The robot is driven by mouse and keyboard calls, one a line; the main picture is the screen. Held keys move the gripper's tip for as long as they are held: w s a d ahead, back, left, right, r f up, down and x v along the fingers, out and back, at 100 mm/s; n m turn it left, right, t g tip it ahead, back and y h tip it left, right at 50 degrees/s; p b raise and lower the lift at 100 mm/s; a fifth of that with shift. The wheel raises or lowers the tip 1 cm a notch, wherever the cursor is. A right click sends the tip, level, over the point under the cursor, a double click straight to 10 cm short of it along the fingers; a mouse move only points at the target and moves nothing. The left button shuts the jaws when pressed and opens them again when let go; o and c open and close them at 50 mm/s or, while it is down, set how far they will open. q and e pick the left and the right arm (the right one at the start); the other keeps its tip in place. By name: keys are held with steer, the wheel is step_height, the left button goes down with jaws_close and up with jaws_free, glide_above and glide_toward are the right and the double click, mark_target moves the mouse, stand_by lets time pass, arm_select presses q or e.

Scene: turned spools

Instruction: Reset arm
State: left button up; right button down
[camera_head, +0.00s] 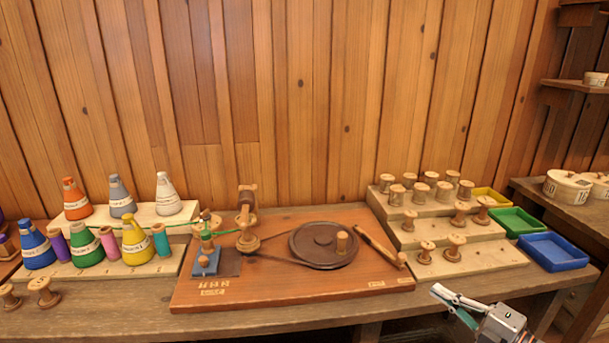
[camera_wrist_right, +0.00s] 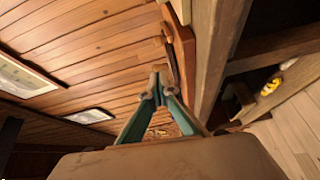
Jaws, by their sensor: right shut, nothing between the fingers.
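My right gripper (camera_head: 452,304) is at the bottom right of the head view, in front of the bench's front edge and apart from everything on it. In the right wrist view its fingers (camera_wrist_right: 158,74) meet at the tips, with nothing held between them. My left gripper is in neither view. A winding board (camera_head: 300,292) with a dark wheel (camera_head: 323,244) stands mid-bench. A green thread runs from the cones on the left to the winder's blue block (camera_head: 206,262).
Thread cones (camera_head: 133,240) stand on a stepped stand at left. Wooden spools (camera_head: 455,247) stand on a stepped rack at right. Yellow, green (camera_head: 517,221) and blue (camera_head: 553,252) trays sit beside it. Round boxes (camera_head: 567,187) rest on a side shelf. Space before the bench is free.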

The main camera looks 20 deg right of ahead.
steer(key=s+a+f+m+g+h, duration=0.1)
steer(key=s+a+f+m+h, duration=0.15)
steer(key=a+f+m, duration=0.45)
steer(key=s+a+f+m+g+h, duration=0.1)
steer(key=s+a+f+m+g, duration=0.15)
steer(key=a+f, duration=0.55)
steer(key=s+a+f+m+g, duration=0.1)
steer(key=s+a+f+m, duration=0.2)
steer(key=a, duration=0.5)
steer(key=s+a+f+m+g+y, duration=0.1)
steer(key=s+a+f+m+g, duration=0.1)
steer(key=a+f, duration=0.4)
steer(key=shift+s+a+m, duration=0.75)
steer(key=shift+s+a, duration=0.15)
steer(key=shift+s, duration=0.1)
